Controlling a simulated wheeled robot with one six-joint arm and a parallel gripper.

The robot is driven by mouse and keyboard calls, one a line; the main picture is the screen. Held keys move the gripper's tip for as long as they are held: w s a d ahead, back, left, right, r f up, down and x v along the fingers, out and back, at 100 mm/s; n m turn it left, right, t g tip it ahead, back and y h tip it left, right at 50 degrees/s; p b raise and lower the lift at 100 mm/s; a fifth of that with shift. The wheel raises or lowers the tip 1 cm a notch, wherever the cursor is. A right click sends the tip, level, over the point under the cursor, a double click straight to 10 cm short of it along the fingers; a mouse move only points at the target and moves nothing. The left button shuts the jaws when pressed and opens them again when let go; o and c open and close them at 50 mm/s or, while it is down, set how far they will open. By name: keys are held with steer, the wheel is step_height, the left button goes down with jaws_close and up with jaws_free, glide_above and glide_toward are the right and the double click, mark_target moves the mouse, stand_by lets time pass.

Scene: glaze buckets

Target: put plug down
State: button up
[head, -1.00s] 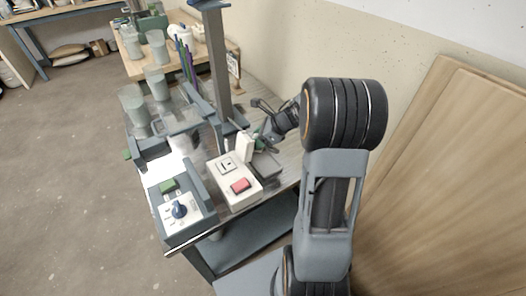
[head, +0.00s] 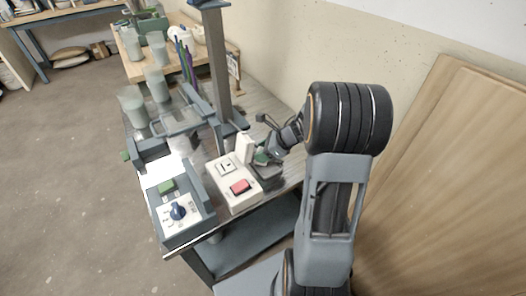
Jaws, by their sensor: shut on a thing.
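My gripper (head: 266,155) is at the right side of the white outlet box (head: 236,187), just behind its raised white lid. It is shut on the plug (head: 261,158), of which only a small dark green part shows at the fingertips. The fingers and the lid hide the rest. The outlet box has a socket face and a red switch (head: 240,186). The plug is beside the box, not in the socket. I cannot tell whether it touches the tabletop.
A grey column (head: 219,70) rises behind. Translucent buckets (head: 132,105) stand at the far left. Boards lean on the right wall.

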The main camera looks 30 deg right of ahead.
steer(key=shift+f, duration=0.2)
steer(key=o, duration=1)
steer(key=shift+r, duration=0.1)
